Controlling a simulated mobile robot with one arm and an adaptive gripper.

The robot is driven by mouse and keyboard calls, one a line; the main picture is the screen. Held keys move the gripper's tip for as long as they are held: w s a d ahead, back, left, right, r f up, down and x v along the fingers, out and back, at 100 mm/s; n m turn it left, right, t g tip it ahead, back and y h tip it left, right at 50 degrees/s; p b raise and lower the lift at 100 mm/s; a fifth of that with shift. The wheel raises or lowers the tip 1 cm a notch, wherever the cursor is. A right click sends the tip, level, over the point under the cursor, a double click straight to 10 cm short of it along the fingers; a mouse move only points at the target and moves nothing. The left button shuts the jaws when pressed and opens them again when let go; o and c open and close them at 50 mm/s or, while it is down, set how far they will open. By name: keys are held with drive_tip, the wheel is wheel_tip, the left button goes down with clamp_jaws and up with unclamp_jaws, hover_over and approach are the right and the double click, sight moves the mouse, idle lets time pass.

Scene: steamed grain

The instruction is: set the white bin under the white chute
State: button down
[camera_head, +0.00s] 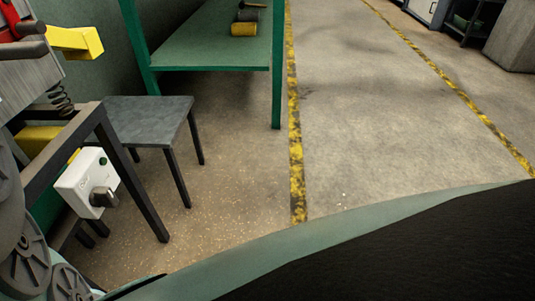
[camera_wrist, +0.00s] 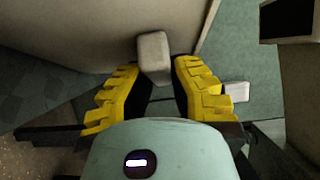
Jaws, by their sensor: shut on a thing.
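In the wrist view, my gripper (camera_wrist: 157,66) has its two yellow ribbed fingers on either side of a pale block (camera_wrist: 153,52), shut on it. The block looks like a grip on the large pale wall (camera_wrist: 75,30) behind it, which seems to be the white bin; its full shape is out of frame. A pale part with a dark opening (camera_wrist: 288,20) stands at the upper right of the wrist view; I cannot tell whether it is the white chute. Neither bin nor chute can be made out in the head view, nor can my gripper.
In the head view, a grey-topped stool (camera_head: 148,108) stands by a machine with a white switch box (camera_head: 78,182). A green bench (camera_head: 215,52) is behind it. A yellow-black floor line (camera_head: 296,150) borders open concrete floor (camera_head: 370,110) on the right.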

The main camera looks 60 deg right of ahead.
drive_tip(key=c, duration=1.1)
unclamp_jaws()
drive_tip(key=shift+s+d+f, duration=0.1)
drive_tip(key=shift+s, duration=0.1)
drive_tip(key=shift+o, duration=0.5)
drive_tip(key=shift+w, duration=0.15)
drive_tip(key=p+v, duration=0.2)
drive_tip(key=v, duration=1)
